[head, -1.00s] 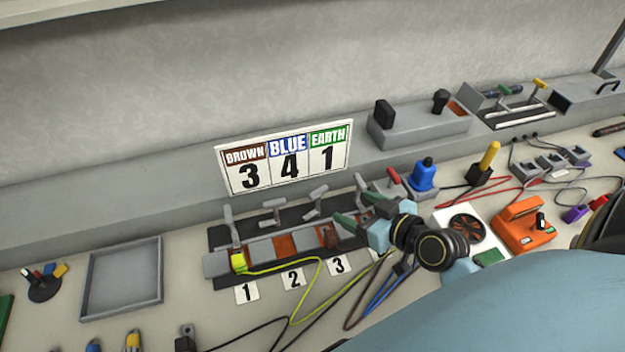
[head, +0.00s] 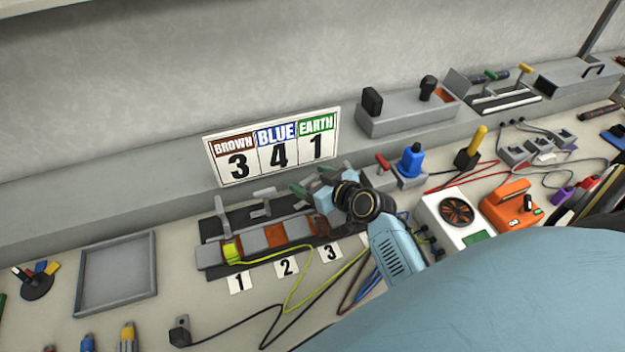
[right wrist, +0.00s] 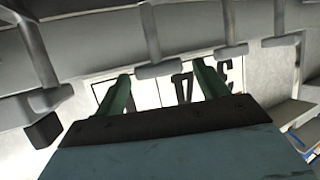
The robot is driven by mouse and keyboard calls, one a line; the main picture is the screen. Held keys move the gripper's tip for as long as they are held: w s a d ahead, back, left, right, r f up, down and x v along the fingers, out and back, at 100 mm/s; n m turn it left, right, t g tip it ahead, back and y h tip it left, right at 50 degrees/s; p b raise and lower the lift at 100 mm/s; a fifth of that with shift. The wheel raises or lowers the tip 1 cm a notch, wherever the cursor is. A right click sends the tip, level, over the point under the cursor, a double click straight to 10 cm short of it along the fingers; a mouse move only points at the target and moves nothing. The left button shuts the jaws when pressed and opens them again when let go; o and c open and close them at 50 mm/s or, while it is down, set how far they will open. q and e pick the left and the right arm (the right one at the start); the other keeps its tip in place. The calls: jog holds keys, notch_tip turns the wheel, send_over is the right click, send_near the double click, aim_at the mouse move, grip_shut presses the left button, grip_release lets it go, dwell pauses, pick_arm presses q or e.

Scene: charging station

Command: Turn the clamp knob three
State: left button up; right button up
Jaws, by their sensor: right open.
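The clamp block (head: 208,256) on the bench has grey T-shaped clamp knobs above numbered cards, including card 1 (head: 240,282), card 2 (head: 287,267) and card 3 (head: 331,252). The knobs above cards 1 and 2 show clearly; the clamp three knob is largely hidden by my right gripper (head: 311,180). This gripper is over the right part of the block, its green fingers apart. In the right wrist view the open fingers (right wrist: 161,76) are close to several grey T-bars (right wrist: 157,70); I cannot tell which is clamp three or whether they touch. My left gripper is out of view.
A sign (head: 277,147) reading brown 3, blue 4, earth 1 stands behind the block. A yellow-green wire (head: 305,285) runs from clamp one. An empty grey tray (head: 116,278) lies left; a fan unit (head: 432,210) and orange device (head: 508,210) are right.

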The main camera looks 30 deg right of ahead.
jog(key=c, duration=1)
jog(key=m+h+p, duration=0.1)
jog(key=p, duration=0.1)
jog(key=m+h+p, duration=0.1)
jog(key=p, duration=0.1)
jog(key=m+h+p, duration=0.1)
jog(key=p, duration=0.1)
jog(key=shift+a+r+h, duration=0.2)
jog(key=shift+r+h, duration=0.05)
jog(key=shift+h, duration=0.15)
pick_arm(q)
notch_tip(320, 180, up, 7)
jog(key=p, duration=0.1)
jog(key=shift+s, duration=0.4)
pick_arm(e)
jog(key=shift+f+m+h, duration=0.25)
jog(key=shift+m+h, duration=0.45)
jog(key=shift+h, duration=0.1)
jog(key=o, duration=1)
